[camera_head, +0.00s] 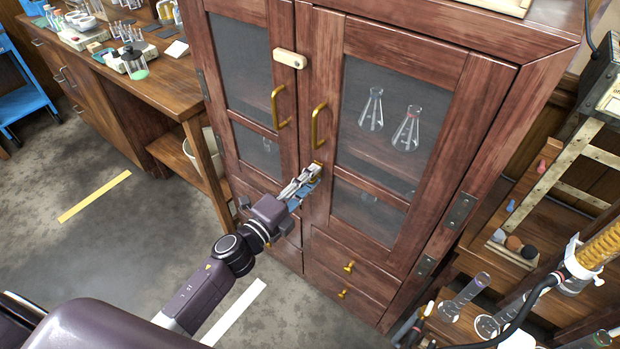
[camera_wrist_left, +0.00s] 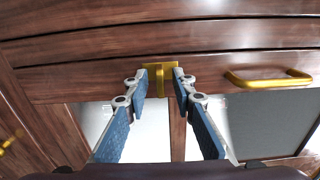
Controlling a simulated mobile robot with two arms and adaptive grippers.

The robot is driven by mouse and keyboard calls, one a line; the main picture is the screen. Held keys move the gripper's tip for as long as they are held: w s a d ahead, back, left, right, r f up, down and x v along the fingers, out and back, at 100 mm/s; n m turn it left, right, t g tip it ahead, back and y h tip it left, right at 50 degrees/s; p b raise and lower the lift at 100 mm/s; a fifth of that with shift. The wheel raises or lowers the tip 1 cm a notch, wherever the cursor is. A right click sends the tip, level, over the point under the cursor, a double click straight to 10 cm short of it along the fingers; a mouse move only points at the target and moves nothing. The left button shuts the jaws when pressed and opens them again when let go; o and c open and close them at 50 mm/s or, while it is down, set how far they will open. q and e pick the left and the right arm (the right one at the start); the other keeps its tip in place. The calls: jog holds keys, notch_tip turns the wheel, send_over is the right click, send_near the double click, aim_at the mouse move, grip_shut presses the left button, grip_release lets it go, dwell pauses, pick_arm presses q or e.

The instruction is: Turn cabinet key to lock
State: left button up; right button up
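The wooden cabinet (camera_head: 310,110) stands ahead with both glass doors closed. A small brass key at its lock plate (camera_head: 317,168) sits low on the right door's inner frame. It also shows in the left wrist view as a brass key and plate (camera_wrist_left: 160,78). My left gripper (camera_head: 313,172) reaches up to it from below left. In the left wrist view its fingertips (camera_wrist_left: 161,76) stand apart, one on each side of the key; a gap shows between them, and I see no clear contact. The key is mostly hidden by the fingers in the head view. My right gripper is not in view.
Brass handles (camera_head: 319,125) rise just above the gripper. A pale wooden latch (camera_head: 290,59) spans the doors' top. Flasks (camera_head: 406,130) stand behind the glass. A workbench (camera_head: 150,80) is at left, a shelf with glassware (camera_head: 465,296) at right. Floor at left is clear.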

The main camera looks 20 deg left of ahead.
pick_arm(q)
jog(key=v, duration=1.2)
dwell(0.9)
jog(key=s+a+f+n+g+y, duration=0.2)
jog(key=s+f+n, duration=0.15)
jog(key=f, duration=0.65)
jog(key=s+a+f+n+g+y, duration=0.15)
jog(key=f+n, duration=0.25)
jog(key=f, duration=0.6)
jog(key=s+a+f+n+g+y, duration=0.2)
jog(key=s+f+n+g, duration=0.15)
jog(key=f, duration=0.65)
jog(key=s+d+f+n+g, duration=0.1)
jog(key=s+f+n+g, duration=0.2)
jog(key=s+f, duration=0.4)
jog(key=s+d+f+n+g, duration=0.1)
jog(key=s+f+n+g, duration=0.2)
jog(key=s+f, duration=0.4)
jog(key=s+f+n+g, duration=0.2)
jog(key=s+f, duration=0.6)
jog(key=s, duration=0.8)
jog(key=shift+s+d+n+g+y, duration=0.35)
jog(key=shift+s+d+n+g, duration=0.05)
jog(key=shift+g, duration=0.1)
jog(key=shift+f, duration=0.1)
